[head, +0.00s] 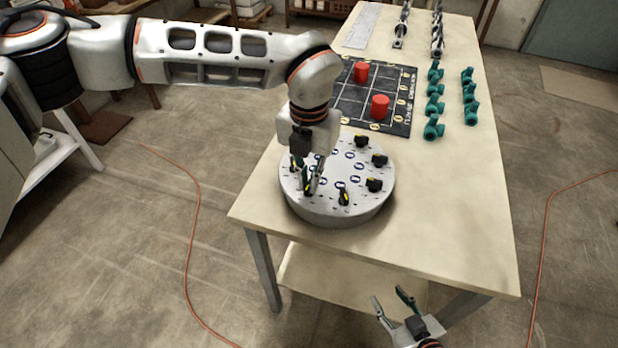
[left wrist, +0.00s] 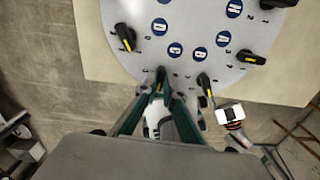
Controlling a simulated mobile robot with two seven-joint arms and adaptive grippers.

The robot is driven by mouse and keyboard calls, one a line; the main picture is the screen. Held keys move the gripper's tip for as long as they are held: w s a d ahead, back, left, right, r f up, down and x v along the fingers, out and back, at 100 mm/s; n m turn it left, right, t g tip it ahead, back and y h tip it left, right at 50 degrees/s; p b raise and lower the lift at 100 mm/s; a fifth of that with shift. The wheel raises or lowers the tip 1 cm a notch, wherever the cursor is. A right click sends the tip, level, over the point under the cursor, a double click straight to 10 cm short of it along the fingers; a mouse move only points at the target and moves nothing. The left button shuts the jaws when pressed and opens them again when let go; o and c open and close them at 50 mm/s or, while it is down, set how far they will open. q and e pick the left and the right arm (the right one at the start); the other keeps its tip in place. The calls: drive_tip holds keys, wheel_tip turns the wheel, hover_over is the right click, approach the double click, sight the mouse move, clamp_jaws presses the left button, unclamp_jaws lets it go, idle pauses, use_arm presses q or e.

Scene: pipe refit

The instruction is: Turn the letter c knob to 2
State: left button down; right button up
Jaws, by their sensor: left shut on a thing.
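A round grey panel (head: 350,216) with several black, yellow-marked knobs stands at the table's near left corner. My left gripper (head: 313,188) reaches down onto the panel's near left part. In the left wrist view, its fingers (left wrist: 164,98) are shut on a black knob (left wrist: 160,76) just outside the blue disc that looks like letter C (left wrist: 175,50). That knob's yellow mark shows between the fingers, pointing toward the panel's rim. The small digits around it are too blurred to read surely. My right gripper (head: 394,301) is open and empty, off the table's front edge.
Neighbouring knobs (left wrist: 205,84) and (left wrist: 124,36) flank the held one closely. Behind the panel lies a dark board (head: 345,118) with two red cylinders (head: 380,106). Green pipe fittings (head: 434,104) stand in rows farther right. The table's right front (head: 450,215) is clear.

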use_arm(q)
drive_tip(key=m, duration=0.4)
drive_tip(key=shift+m, duration=0.4)
idle(0.4)
drive_tip(key=c, duration=2.2)
unclamp_jaws()
drive_tip(key=shift+o, duration=0.2)
wheel_tip(320, 180, up, 12)
